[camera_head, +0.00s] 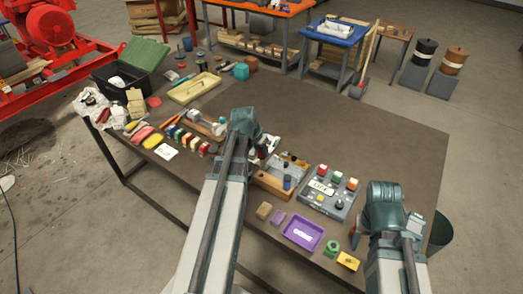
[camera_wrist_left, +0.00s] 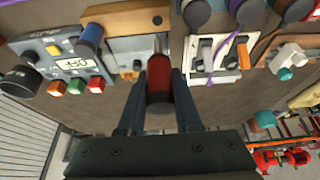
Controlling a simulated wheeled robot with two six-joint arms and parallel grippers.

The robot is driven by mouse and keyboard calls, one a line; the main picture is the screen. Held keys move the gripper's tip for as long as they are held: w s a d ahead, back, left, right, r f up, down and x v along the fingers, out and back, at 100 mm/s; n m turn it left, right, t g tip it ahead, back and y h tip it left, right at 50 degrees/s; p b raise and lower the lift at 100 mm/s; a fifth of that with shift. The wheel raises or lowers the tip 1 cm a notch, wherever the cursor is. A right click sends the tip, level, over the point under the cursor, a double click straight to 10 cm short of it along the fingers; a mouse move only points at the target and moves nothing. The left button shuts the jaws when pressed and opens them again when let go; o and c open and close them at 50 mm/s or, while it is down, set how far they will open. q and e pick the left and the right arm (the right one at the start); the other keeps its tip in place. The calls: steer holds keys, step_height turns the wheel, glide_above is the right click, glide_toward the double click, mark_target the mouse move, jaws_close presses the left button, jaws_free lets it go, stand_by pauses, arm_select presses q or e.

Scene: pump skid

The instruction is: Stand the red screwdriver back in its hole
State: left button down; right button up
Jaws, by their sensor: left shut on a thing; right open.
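The red screwdriver (camera_wrist_left: 159,82) is in my left gripper (camera_wrist_left: 160,90). Its red handle is between the two fingers, and its metal shaft points away toward the top of the left wrist view. A wooden block (camera_wrist_left: 130,21) with a dark hole lies past the tip; I cannot tell whether the tip touches anything. A blue cylinder (camera_wrist_left: 91,36) stands at the block. In the head view the block (camera_head: 270,186) is right of my left wrist, which hides the screwdriver. My right gripper (camera_head: 386,200) is over the table's right part, open, its fingers mostly hidden by the arm.
A grey button panel (camera_head: 326,204) stands right of the block. A purple tray (camera_head: 303,233), a green nut-like piece (camera_head: 331,248) and a yellow piece (camera_head: 348,261) lie near the front edge. Several coloured items line the left side. The table (camera_head: 345,125) is bare toward the back right.

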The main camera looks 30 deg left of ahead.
mark_target(261, 165)
arm_select(q)
steer(key=shift+f+b, duration=1.8)
steer(key=shift+f, duration=0.25)
arm_select(e)
steer(key=shift+f, duration=2.05)
arm_select(q)
steer(key=shift+f+b, duration=2.65)
arm_select(e)
steer(key=shift+f, duration=2.65)
steer(key=shift+r, duration=0.1)
arm_select(q)
steer(key=c, duration=0.5)
jaws_free()
steer(key=shift+r, duration=0.1)
steer(key=p+v, duration=1.3)
steer(key=shift+s+r, duration=0.15)
steer(key=shift+r, duration=0.2)
arm_select(e)
step_height(261, 165, up, 13)
